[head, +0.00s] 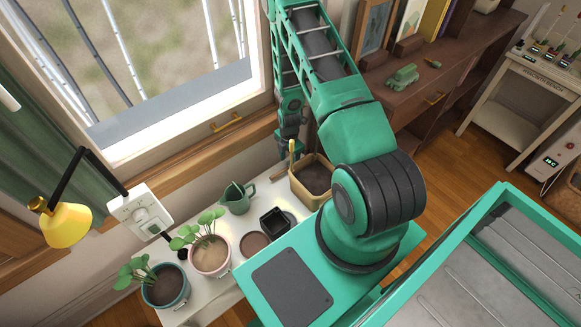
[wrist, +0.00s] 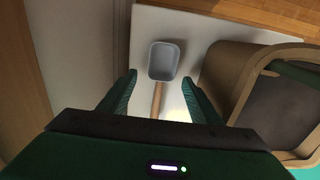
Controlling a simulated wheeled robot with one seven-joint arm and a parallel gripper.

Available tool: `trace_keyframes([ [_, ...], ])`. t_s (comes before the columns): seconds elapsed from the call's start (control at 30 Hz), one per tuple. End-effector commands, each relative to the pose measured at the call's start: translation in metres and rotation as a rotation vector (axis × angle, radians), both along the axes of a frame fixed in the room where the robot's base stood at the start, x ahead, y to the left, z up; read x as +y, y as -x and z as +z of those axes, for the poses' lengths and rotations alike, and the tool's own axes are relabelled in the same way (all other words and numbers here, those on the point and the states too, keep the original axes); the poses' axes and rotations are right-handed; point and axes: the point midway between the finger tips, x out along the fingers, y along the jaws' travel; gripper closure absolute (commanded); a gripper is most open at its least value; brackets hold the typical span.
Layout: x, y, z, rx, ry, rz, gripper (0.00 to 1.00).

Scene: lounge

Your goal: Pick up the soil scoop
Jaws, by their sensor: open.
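The soil scoop (wrist: 164,62) lies on the white table in the wrist view, with a pale grey-blue pan and a wooden handle running toward me. My gripper (wrist: 160,92) is open and empty, its two green fingers on either side of the scoop's handle in the picture. The fingers do not touch it, and how high they are above it I cannot tell. In the head view my gripper (head: 287,152) is low by the window side of the soil box, and my arm and gripper hide much of that spot.
The tan soil box (head: 313,190) stands close right of the scoop; it also shows in the wrist view (wrist: 222,75). Potted seedlings (head: 208,255), a green watering can (head: 237,198) and a black pot (head: 275,222) share the white table. The window sill (head: 215,140) borders it.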

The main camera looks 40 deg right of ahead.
Motion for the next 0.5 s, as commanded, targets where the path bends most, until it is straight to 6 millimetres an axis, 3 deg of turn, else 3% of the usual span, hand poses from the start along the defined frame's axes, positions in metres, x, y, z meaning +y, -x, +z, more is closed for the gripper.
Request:
trace_keyframes([
  [0.13,-0.0003,0.0003,-0.0116,0.001,0.0,0.0,0.42],
  [0.37,-0.0004,0.0001,-0.0128,0.0,0.001,0.0,0.42],
  [0.4,-0.0004,0.0002,-0.0127,0.0,0.001,0.0,0.45],
  [0.5,-0.0004,0.0002,-0.0126,0.0,0.001,0.0,0.69],
])
